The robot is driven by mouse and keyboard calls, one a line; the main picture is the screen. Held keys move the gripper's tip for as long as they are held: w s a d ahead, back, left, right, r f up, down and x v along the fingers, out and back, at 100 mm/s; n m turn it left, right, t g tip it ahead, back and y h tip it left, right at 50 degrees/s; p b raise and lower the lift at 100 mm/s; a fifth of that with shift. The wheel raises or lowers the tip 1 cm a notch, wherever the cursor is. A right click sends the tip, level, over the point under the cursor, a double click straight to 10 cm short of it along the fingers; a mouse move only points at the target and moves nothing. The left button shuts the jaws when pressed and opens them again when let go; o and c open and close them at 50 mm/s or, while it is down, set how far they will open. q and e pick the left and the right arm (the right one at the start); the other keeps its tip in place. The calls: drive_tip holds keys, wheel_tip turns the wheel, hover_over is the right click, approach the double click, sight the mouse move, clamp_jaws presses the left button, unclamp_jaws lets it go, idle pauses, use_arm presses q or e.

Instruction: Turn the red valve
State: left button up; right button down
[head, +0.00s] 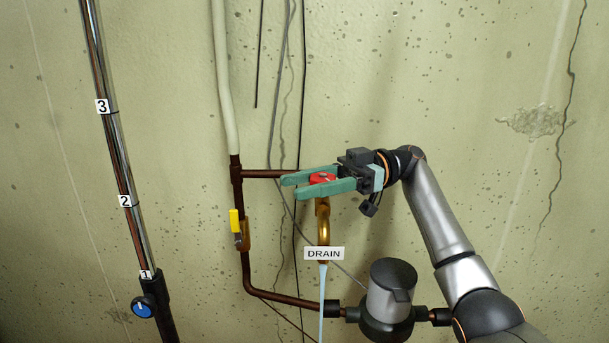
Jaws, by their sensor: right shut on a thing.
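The red valve (322,178) is a small handle on top of a brass spigot (323,222) on the copper pipework, in the middle of the head view. My right gripper (292,186) reaches in from the right. Its two green fingers lie on either side of the red valve, shut on it, with their tips pointing left past it. The fingers hide parts of the handle. A white "DRAIN" label (324,253) is at the spigot's lower end. My left gripper is not in view.
A yellow-handled valve (236,222) sits on the vertical pipe to the left. A grey cylindrical unit (391,292) is on the lower pipe, below my right arm. A pale blue strip (322,300) runs down below the label. A numbered pole (117,165) leans at far left.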

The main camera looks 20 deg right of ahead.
drive_tip(key=shift+s+n+g+h+p, duration=0.2)
drive_tip(key=shift+n+g+h+p, duration=0.15)
drive_tip(key=shift+n+g, duration=0.65)
drive_tip(key=shift+f, duration=0.1)
drive_tip(key=shift+c, duration=1.5)
unclamp_jaws()
